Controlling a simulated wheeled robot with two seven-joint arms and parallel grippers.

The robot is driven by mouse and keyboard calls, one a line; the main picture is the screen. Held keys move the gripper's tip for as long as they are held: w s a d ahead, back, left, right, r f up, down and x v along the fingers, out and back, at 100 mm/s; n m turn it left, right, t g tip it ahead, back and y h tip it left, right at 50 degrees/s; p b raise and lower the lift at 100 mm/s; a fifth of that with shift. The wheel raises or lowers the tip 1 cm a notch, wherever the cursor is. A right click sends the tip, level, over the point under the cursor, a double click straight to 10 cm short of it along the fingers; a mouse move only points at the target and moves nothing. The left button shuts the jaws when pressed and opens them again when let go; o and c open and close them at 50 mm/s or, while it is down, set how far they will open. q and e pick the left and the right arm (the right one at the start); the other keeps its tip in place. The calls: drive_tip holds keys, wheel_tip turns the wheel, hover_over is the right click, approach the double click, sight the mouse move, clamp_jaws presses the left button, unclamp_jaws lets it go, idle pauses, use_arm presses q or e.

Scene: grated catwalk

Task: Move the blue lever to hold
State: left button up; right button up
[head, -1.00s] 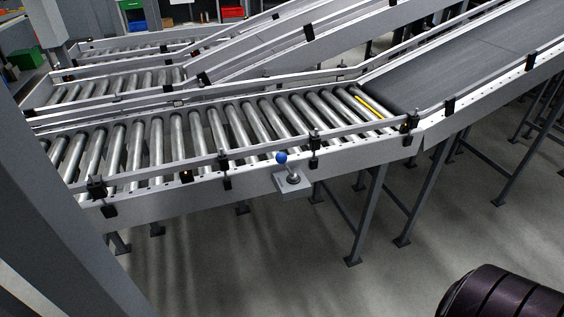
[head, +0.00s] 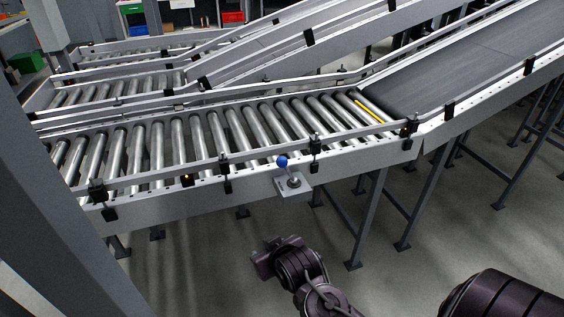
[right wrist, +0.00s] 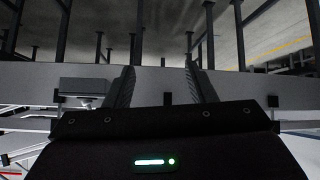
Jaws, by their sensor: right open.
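The blue lever (head: 282,161) has a round blue knob on a short metal stem that leans up and left. It stands on a small grey bracket (head: 305,187) on the near side rail of the roller conveyor. My right gripper (head: 260,257) is below and a little left of the lever, apart from it. In the right wrist view its two fingers (right wrist: 160,65) are spread with nothing between them. A pale box-like part, which seems to be the bracket (right wrist: 84,86), shows left of the fingers; the knob cannot be made out there. My left gripper is not in view.
The roller conveyor (head: 175,145) runs across behind the lever, with a side rail (head: 180,205) and small black brackets. A dark belt (head: 430,85) rises to the right. Grey support legs (head: 370,215) stand right of the lever. Open floor lies in front.

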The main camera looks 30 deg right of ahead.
sight(283, 166)
drive_tip(key=w+d+r+t+h, duration=0.2)
drive_tip(key=w+d+r, duration=0.1)
drive_tip(key=w+d+r+m+t+h, duration=0.1)
drive_tip(key=w+d+r+t+h, duration=0.1)
drive_tip(key=w+d+r, duration=0.1)
drive_tip(key=w+d+r+m+t+h, duration=0.1)
drive_tip(key=w+d+r+t+h, duration=0.1)
drive_tip(key=d, duration=0.3)
drive_tip(key=shift+w+r+t, duration=0.5)
drive_tip(key=shift+w+r, duration=0.25)
drive_tip(key=shift+r, duration=0.15)
drive_tip(key=x, duration=0.6)
drive_tip(key=shift+d, duration=0.1)
drive_tip(key=shift+w+d, duration=0.3)
drive_tip(key=shift+w, duration=0.3)
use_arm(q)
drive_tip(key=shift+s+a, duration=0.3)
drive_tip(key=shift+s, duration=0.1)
use_arm(e)
drive_tip(key=c, duration=0.9)
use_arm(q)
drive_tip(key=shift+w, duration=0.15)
